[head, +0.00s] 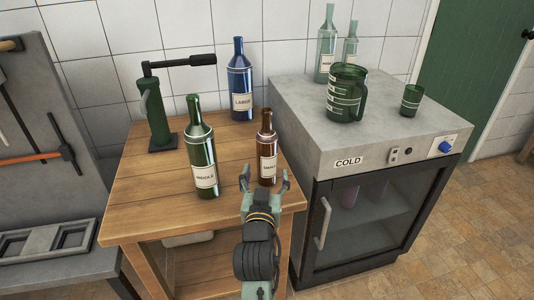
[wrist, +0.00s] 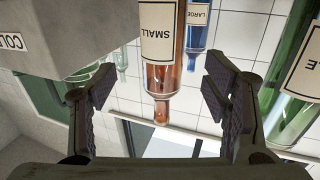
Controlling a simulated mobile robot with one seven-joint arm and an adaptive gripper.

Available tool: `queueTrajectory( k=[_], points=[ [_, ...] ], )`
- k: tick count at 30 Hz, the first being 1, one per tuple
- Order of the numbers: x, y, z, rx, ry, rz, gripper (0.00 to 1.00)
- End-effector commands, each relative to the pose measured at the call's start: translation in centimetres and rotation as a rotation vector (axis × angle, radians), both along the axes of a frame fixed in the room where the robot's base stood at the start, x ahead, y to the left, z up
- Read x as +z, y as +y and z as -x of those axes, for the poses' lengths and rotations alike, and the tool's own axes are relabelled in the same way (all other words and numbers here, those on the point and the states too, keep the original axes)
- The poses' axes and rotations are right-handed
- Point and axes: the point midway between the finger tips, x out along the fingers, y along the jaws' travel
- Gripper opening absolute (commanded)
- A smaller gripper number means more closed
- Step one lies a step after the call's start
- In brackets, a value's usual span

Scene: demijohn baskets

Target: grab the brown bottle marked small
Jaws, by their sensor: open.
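The brown bottle (head: 267,150) has a white label and stands upright near the right edge of the wooden table (head: 150,186). In the wrist view the brown bottle (wrist: 160,70) appears upside down, and its label reads SMALL. My gripper (head: 264,182) is open and empty, just in front of the brown bottle at the table's front right. In the wrist view the bottle shows between the two fingers of my gripper (wrist: 160,90), apart from both. The bottle's base is partly hidden by my gripper in the head view.
A green bottle (head: 201,150) stands close to the left of the brown one. A blue bottle (head: 239,82) labelled LARGE stands behind. A dark green corker (head: 158,115) is at the back left. The grey COLD cabinet (head: 330,148), bearing glassware, stands close on the right.

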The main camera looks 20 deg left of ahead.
Motion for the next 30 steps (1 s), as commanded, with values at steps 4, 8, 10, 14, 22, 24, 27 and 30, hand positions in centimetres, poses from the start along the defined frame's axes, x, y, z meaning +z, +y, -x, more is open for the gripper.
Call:
queueTrajectory(
  k=[4,8,10,14,22,24,27,30],
  points=[
    [0.4,0.8,-2.5,0.002,-0.002,-0.001,0.69],
    [0.3,1.2,-3.8,0.002,-0.003,-0.001,0.69],
    [0.3,1.3,-4.1,0.003,-0.003,-0.001,0.69],
    [0.8,1.7,-5.5,0.003,-0.004,-0.001,0.69],
    [0.8,2.8,-8.8,0.004,-0.005,-0.002,0.69],
    [0.7,2.8,-9.0,0.005,-0.004,-0.002,0.69],
    [0.6,2.9,-9.1,0.005,-0.005,-0.002,0.69],
    [0.6,2.8,-9.0,0.005,-0.005,-0.002,0.69]
  ],
)
